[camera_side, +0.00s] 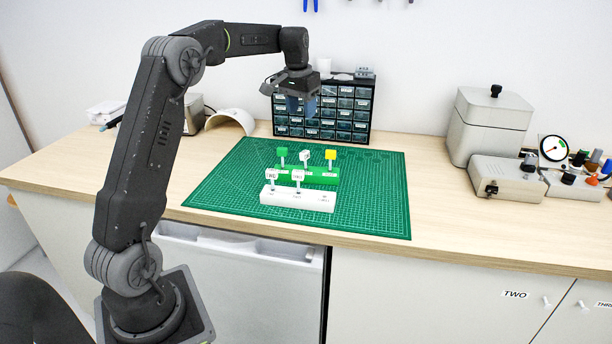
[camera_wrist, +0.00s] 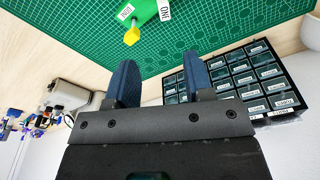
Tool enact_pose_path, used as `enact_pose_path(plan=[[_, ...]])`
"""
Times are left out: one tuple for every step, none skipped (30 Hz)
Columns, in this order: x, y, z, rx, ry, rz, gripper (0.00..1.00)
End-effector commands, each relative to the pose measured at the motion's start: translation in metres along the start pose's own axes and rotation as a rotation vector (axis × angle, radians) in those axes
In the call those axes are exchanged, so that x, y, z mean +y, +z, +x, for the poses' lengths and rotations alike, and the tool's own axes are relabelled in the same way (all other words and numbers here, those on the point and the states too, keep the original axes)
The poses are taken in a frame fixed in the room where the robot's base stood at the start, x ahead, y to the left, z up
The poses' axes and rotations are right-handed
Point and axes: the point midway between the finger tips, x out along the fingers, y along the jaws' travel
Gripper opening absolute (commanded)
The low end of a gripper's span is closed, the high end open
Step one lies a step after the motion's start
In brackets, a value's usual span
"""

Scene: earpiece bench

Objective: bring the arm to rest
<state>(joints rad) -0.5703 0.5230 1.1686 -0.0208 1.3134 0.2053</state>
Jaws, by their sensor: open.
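My gripper (camera_side: 302,106) hangs in the air above the back of the bench, in front of the drawer cabinet in the side view. In the wrist view its two blue fingers (camera_wrist: 160,85) stand apart with nothing between them. A green holder (camera_side: 320,175) on the cutting mat carries a green, a white and a yellow-topped piece, all upright. In front of it a white holder (camera_side: 298,199) carries two white-topped pieces at its left and middle; its right end is bare. The wrist view shows the yellow piece (camera_wrist: 132,36) and part of the green holder (camera_wrist: 145,10).
The green cutting mat (camera_side: 380,205) lies on the wooden bench. A dark drawer cabinet (camera_side: 350,108) stands behind it, close to my gripper. A grey lidded box (camera_side: 490,125) and a dial gauge (camera_side: 553,149) stand at the right. A curved cream shell (camera_side: 232,118) lies at the left.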

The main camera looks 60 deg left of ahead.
Motion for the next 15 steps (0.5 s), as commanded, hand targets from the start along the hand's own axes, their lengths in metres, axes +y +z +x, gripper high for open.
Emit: enact_pose_path(plan=[[0.0,0.0,0.0,0.0,0.0,0.0,0.48],[0.0,0.0,0.0,0.0,0.0,0.0,0.48],[0.001,0.001,-0.001,0.001,0.0,0.001,0.48],[0.003,0.002,-0.002,0.003,0.0,0.004,0.48],[0.006,0.003,-0.004,0.005,0.0,0.007,0.48],[0.012,0.007,-0.009,0.011,0.0,0.014,0.48],[0.018,0.011,-0.013,0.017,0.0,0.021,0.48],[0.025,0.016,-0.019,0.026,0.0,0.029,0.48],[0.037,0.025,-0.027,0.039,0.0,0.042,0.48],[0.046,0.033,-0.034,0.049,0.001,0.053,0.48],[0.056,0.043,-0.04,0.061,0.002,0.065,0.48],[0.07,0.057,-0.049,0.077,0.004,0.083,0.48],[0.08,0.068,-0.055,0.09,0.005,0.096,0.48],[0.089,0.08,-0.06,0.103,0.007,0.108,0.48],[0.101,0.097,-0.067,0.121,0.01,0.125,0.48]])
